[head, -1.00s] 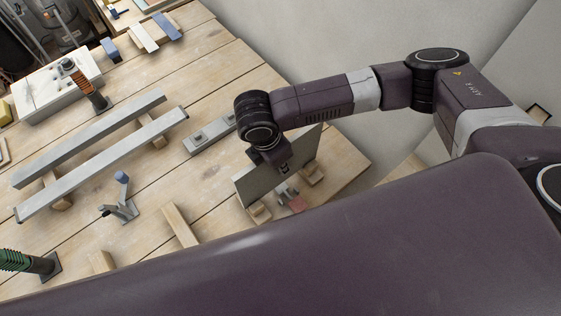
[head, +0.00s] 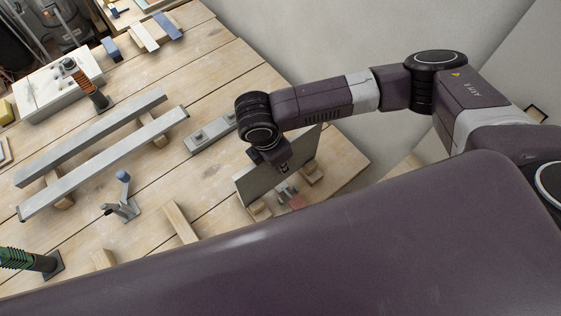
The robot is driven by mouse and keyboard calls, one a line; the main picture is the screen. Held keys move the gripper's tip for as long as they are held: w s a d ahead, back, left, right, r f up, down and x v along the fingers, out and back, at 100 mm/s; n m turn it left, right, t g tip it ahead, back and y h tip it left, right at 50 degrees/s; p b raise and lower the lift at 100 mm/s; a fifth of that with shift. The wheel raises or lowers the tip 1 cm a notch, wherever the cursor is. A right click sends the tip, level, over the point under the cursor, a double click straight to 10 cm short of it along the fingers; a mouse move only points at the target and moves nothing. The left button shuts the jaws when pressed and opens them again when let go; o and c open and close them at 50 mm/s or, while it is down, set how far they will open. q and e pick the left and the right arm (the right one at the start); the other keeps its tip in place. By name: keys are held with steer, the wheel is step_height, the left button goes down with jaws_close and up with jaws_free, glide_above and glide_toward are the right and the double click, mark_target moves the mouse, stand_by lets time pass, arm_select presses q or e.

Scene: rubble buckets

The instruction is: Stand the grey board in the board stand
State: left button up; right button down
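The grey board (head: 256,183) is upright on its long edge near the right end of the wooden table. Its lower part is by the pale wooden blocks of what looks like the board stand (head: 314,174). Another such block (head: 260,211) shows at the board's left end. I cannot tell whether the board is fully seated. My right gripper (head: 284,168) is at the middle of the board's upper edge and hides part of it. Its fingertips are too small and covered to tell whether they grip the board. My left gripper is not in view.
Two long grey bars (head: 105,165) lie across wooden blocks on the left. A grey block (head: 210,134), a small blue-tipped clamp-like piece (head: 122,195) and a wooden strip (head: 180,222) lie nearer. A reddish block (head: 297,202) is close beside the board. My own body covers the lower foreground.

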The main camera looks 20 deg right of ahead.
steer(key=shift+r, duration=0.1)
steer(key=shift+p, duration=0.4)
steer(key=shift+f, duration=0.25)
steer(key=shift+a+b+x, duration=0.25)
steer(key=shift+b+x, duration=0.45)
steer(key=shift+x, duration=0.45)
steer(key=c, duration=1.9)
jaws_free()
steer(key=shift+f, duration=0.1)
steer(key=v, duration=1.2)
steer(key=shift+s+d, duration=0.1)
